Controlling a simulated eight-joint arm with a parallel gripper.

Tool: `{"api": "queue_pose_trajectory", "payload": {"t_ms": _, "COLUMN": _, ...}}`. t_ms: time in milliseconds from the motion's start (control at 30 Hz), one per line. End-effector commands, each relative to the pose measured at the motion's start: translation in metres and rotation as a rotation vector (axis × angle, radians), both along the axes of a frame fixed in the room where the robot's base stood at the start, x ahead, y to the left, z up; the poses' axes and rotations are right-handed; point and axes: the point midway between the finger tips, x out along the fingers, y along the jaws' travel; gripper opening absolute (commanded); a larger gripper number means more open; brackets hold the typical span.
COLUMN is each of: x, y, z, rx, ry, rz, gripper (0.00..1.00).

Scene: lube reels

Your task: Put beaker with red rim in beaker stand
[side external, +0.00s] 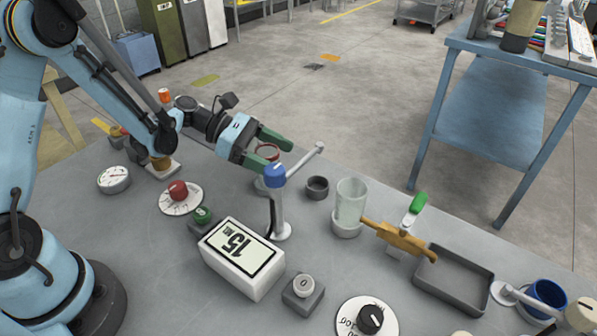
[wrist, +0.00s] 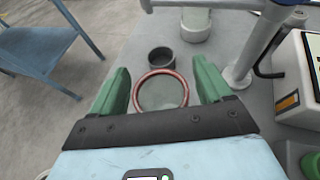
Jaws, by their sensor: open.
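The clear beaker with the red rim (side external: 268,146) stands at the far side of the table, partly hidden by my gripper and a blue-topped post. In the wrist view the red rim (wrist: 137,88) shows from above, between the green fingers. My gripper (side external: 274,153) is open, with one finger on each side of the beaker; gaps show between the rim and the fingers. A dark grey round holder (side external: 317,188), which looks like the beaker stand, is empty just right of the beaker. In the wrist view this holder (wrist: 161,58) is just beyond the rim.
The blue-topped post (side external: 277,205) with a grey side arm stands close in front of the beaker. Another clear beaker (side external: 351,198) sits in a light round base further right. A white 15 ML display box (side external: 243,258) is nearer. An empty tray (side external: 453,280) lies right.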

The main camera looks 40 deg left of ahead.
Motion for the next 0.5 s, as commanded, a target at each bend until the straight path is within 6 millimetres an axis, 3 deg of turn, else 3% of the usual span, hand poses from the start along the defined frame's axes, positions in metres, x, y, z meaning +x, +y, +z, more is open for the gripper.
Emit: {"api": "queue_pose_trajectory", "payload": {"t_ms": 500, "x": -0.034, "y": 0.084, "z": 0.037, "rx": 0.0, "ry": 0.0, "rz": 0.005, "gripper": 0.78}}
